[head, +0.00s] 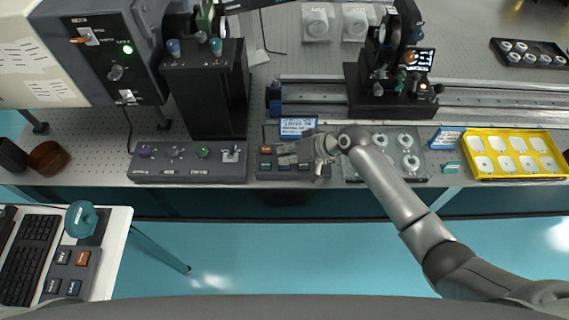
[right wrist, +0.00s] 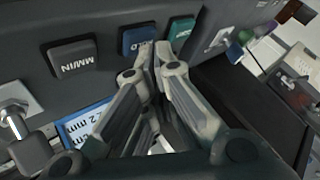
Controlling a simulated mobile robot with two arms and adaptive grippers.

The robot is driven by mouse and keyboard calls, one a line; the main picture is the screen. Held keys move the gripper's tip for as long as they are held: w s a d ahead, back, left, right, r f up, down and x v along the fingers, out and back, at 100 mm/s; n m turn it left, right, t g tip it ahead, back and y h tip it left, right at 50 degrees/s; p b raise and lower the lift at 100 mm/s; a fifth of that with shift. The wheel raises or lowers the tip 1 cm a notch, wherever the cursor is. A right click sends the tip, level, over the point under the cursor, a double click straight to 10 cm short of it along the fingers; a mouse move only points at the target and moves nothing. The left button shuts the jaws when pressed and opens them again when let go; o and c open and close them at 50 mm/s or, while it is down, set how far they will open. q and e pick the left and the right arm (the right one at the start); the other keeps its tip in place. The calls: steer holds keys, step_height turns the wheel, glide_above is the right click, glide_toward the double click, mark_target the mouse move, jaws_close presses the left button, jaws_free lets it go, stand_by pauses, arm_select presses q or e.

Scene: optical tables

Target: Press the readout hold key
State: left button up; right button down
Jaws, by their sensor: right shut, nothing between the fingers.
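The readout box (head: 262,174) stands at the front edge of the optical table, with its blue display (head: 298,126) behind it. In the right wrist view its keys are a grey MM/IN key (right wrist: 72,58), a blue key (right wrist: 138,38) with partly hidden lettering that looks like HOLD, and a green key (right wrist: 180,28). My right gripper (head: 283,152) is over the box, shut and empty. In the right wrist view its fingertips (right wrist: 157,50) are close to the blue key and partly cover it; I cannot tell if they touch. My left gripper is not in view.
A control panel (head: 190,176) with knobs and a switch lies left of the readout box. A grey tray (head: 422,176) with round parts and a yellow tray (head: 512,172) are to the right. A rail with an optics carriage (head: 385,102) runs behind.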

steer(key=shift+f, duration=0.35)
steer(key=shift+r, duration=0.1)
stand_by(0.4)
steer(key=shift+r+p, duration=0.7)
steer(key=shift+r, duration=0.1)
step_height(320, 180, up, 5)
steer(key=p, duration=0.4)
steer(key=shift+p, duration=0.4)
